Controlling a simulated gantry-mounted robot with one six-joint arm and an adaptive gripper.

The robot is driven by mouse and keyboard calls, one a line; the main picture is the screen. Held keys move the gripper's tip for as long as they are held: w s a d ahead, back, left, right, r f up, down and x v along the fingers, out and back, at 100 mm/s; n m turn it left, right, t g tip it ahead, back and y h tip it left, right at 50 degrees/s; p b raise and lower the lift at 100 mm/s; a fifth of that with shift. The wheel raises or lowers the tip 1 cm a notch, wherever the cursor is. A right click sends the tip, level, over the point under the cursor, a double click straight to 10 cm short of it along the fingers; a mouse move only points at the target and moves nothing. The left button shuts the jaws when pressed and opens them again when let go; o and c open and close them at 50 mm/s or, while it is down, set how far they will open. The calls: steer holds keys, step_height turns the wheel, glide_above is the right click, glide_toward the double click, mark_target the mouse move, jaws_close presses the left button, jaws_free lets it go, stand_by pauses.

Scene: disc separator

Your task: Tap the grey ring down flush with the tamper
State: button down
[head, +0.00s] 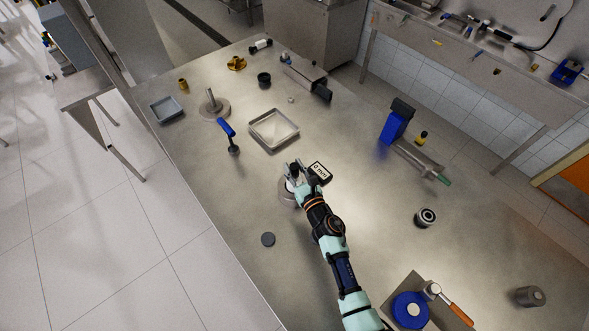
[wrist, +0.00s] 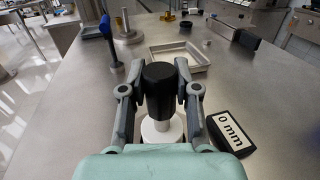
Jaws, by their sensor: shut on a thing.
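My gripper (wrist: 160,88) is shut on the black handle of the tamper (wrist: 159,92), which stands upright between the fingers. A white round part (wrist: 162,131) shows below the handle in the wrist view. In the head view my gripper (head: 294,172) is over a round grey base (head: 287,195) near the table's middle. I cannot make out the grey ring; the gripper and tamper hide the spot below. Whether the tamper touches anything beneath is hidden. A small display (wrist: 231,131) beside the gripper reads "0 mm"; it also shows in the head view (head: 319,172).
A square metal tray (head: 273,129), a blue-handled tool (head: 229,135) and a disc with a post (head: 213,107) stand beyond the gripper. The table between is mostly clear.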

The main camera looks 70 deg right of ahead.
step_height(320, 180, up, 9)
steer(key=p, duration=0.8)
steer(key=shift+f, duration=0.2)
